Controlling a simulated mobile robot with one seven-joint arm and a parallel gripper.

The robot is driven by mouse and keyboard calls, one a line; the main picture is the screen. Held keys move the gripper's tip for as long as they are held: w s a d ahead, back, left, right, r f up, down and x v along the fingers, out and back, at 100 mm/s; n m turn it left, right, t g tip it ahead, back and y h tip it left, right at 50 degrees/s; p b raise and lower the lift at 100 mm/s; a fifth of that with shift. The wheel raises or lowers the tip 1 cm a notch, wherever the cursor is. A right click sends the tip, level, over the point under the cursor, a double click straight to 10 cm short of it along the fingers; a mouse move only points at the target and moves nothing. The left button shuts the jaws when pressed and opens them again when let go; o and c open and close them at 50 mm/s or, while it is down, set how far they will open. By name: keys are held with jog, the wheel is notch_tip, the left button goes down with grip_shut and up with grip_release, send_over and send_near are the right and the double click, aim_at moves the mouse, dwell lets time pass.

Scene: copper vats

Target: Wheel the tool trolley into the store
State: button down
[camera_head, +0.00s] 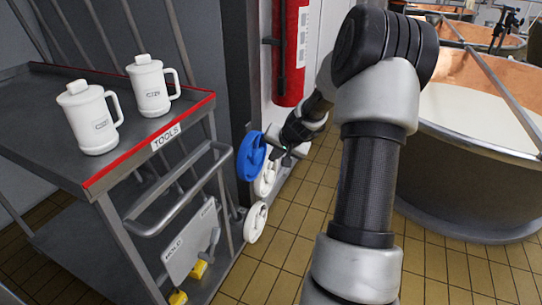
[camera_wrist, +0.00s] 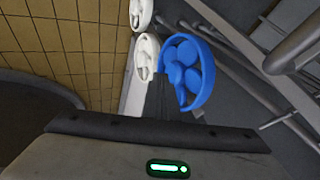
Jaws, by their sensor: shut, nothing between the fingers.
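The tool trolley (camera_head: 70,95) stands at the left in the head view, a grey metal cart with a red front edge and a "TOOLS" label. Two white lidded jugs (camera_head: 92,122) stand on its top. Its tubular handle (camera_head: 180,188) faces my side. A plate (camera_head: 192,245) with partly legible lettering hangs below the handle, with yellow parts near the floor. My gripper (camera_head: 284,152) is shut and empty, to the right of the trolley and apart from its handle. It is close to a blue round piece (camera_head: 251,156), also in the wrist view (camera_wrist: 187,75). I cannot identify the store.
White round pieces (camera_head: 256,221) sit beside the blue one, low by the wall. A red extinguisher (camera_head: 291,55) is mounted above. A copper vat (camera_head: 475,140) of white liquid stands at the right. Tiled floor (camera_head: 285,235) is clear between trolley and vat.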

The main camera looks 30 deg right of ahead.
aim_at(255, 163)
jog(key=w+f, duration=0.1)
jog(key=w, duration=0.1)
jog(key=w+a+f, duration=0.1)
jog(key=w+f, duration=0.1)
jog(key=w+a+f, duration=0.1)
jog(key=w+f, duration=0.1)
jog(key=w, duration=0.1)
jog(key=shift+a+b, duration=0.1)
jog(key=shift+b, duration=0.2)
